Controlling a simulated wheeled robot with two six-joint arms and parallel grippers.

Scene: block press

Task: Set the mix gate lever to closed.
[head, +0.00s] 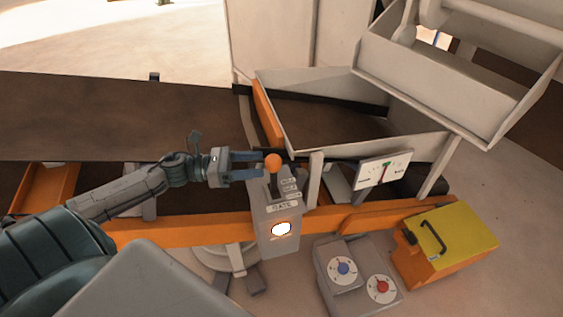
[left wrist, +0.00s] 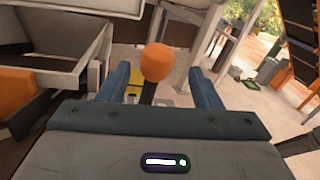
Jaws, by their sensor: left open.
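The gate lever has an orange ball knob (head: 274,161) on a dark stem, and it rises from a grey gate box (head: 276,235) with a lit white lamp on its front. Small labels stand beside the lever slot, too small to read surely. My left gripper (head: 259,165) is open at the lever, its blue fingers pointing right toward the knob. In the left wrist view the orange knob (left wrist: 157,62) and dark stem show between the two open fingers (left wrist: 160,82), with gaps on both sides. My right gripper is not in view.
A gauge plate (head: 383,169) with a needle stands right of the lever. A grey box with blue and red dials (head: 349,272) and an orange box with a yellow lid (head: 459,237) stand at the lower right. A grey hopper (head: 350,140) rises behind the lever.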

